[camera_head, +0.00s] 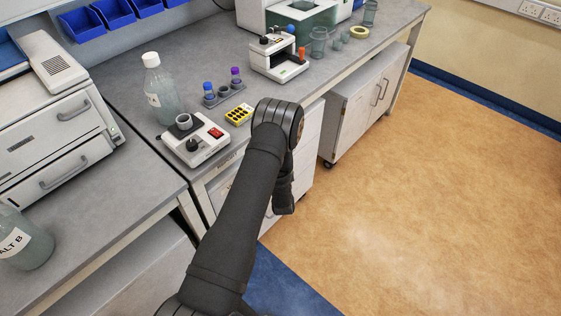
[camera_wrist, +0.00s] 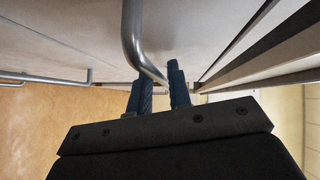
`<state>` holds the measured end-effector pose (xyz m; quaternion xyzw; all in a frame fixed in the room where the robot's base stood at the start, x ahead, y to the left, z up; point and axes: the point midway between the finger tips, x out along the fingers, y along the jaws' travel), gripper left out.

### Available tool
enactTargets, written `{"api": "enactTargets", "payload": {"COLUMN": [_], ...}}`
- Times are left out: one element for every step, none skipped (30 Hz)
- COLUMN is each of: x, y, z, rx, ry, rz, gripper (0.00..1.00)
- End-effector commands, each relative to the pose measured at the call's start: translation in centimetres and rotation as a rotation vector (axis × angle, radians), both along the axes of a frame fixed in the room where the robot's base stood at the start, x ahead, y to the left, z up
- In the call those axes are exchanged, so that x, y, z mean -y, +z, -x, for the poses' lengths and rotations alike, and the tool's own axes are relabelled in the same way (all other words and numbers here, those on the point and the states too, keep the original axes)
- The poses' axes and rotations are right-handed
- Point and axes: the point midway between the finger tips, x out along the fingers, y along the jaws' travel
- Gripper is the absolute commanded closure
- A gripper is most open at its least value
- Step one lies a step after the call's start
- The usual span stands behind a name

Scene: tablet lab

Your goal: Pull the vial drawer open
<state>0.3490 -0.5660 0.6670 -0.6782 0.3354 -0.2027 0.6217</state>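White drawer fronts (camera_head: 306,148) show below the bench, partly hidden by my arm. Which one is the vial drawer I cannot tell. In the wrist view, a curved metal handle (camera_wrist: 132,35) stands off a pale front (camera_wrist: 75,35). Its bend reaches down to the two blue fingers of my gripper (camera_wrist: 160,85). The fingers stand a small gap apart, with the handle's end at that gap. Whether they press on the handle is not clear. In the head view, the fingers are hidden and my wrist hangs down in front of the drawers.
A cabinet (camera_head: 362,105) stands to the right. The tan floor (camera_head: 420,200) in front is clear.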

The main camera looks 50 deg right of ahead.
Motion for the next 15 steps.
{"api": "enactTargets", "payload": {"x": [0.27, 0.38, 0.49, 0.57, 0.61, 0.65, 0.66, 0.66, 0.66, 0.66, 0.66, 0.65, 0.65, 0.65, 0.65], "y": [-0.06, -0.10, -0.12, -0.13, -0.14, -0.14, -0.14, -0.14, -0.14, -0.14, -0.14, -0.14, -0.14, -0.14, -0.13], "z": [-0.30, -0.41, -0.51, -0.57, -0.61, -0.64, -0.64, -0.64, -0.64, -0.63, -0.63, -0.62, -0.62, -0.62, -0.62], "rx": [0.000, 0.000, 0.000, 0.000, 0.001, 0.001, 0.001, 0.001, 0.001, 0.001, 0.001, 0.001, 0.001, 0.001, 0.001], "ry": [0.000, 0.000, 0.000, 0.000, 0.000, -0.001, -0.001, -0.001, -0.001, -0.001, -0.001, -0.001, -0.001, -0.001, -0.001], "rz": [0.000, 0.000, 0.000, 0.000, -0.001, 0.000, 0.000, 0.000, 0.000, 0.000, 0.000, 0.000, 0.000, 0.000, 0.000], "gripper": [0.82, 0.82, 0.82, 0.82, 0.82, 0.82, 0.82, 0.82, 0.82, 0.82, 0.82, 0.82, 0.88, 0.94, 1.00]}}
